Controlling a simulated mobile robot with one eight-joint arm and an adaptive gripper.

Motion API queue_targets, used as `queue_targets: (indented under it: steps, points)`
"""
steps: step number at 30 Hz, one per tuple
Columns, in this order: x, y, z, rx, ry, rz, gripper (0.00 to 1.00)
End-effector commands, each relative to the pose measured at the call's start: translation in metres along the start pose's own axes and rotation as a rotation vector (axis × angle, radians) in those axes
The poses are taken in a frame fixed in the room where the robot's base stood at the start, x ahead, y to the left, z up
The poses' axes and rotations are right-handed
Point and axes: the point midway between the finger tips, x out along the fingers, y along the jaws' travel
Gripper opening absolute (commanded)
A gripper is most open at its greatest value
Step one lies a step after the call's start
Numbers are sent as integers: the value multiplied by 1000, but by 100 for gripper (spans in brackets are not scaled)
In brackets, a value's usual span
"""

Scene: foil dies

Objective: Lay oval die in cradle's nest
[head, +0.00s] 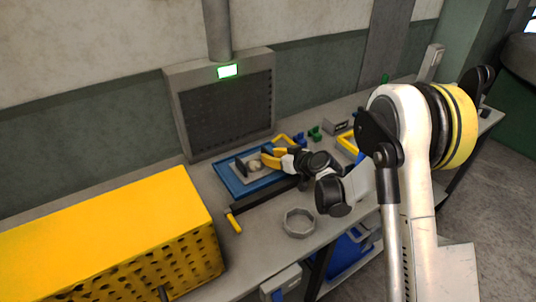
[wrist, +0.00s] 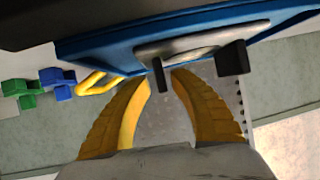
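My gripper (head: 264,157) has two yellow fingers and is over the right part of a blue tray (head: 229,181). In the wrist view its fingertips (wrist: 161,76) are on either side of a dark upright bar, with a grey rounded piece (wrist: 190,43) just beyond. I cannot tell whether the fingers touch the bar. A dark block (wrist: 232,58) stands to the right of it. In the head view small pale pieces (head: 254,165) and a dark upright piece (head: 240,168) show in the tray. I cannot tell which piece is the oval die or the cradle.
A yellow perforated box (head: 110,235) fills the bench's left. A grey panel (head: 225,105) stands behind.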

Motion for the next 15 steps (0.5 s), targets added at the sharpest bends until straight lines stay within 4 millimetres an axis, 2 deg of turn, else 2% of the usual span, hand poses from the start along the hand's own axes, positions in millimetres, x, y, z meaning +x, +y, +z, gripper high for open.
queue_targets:
  steps: [3,9,15]
  points:
    - [-30,1,-3,2,0,2,27]
    - [-73,1,-2,3,1,2,27]
    - [-96,1,-1,1,0,1,27]
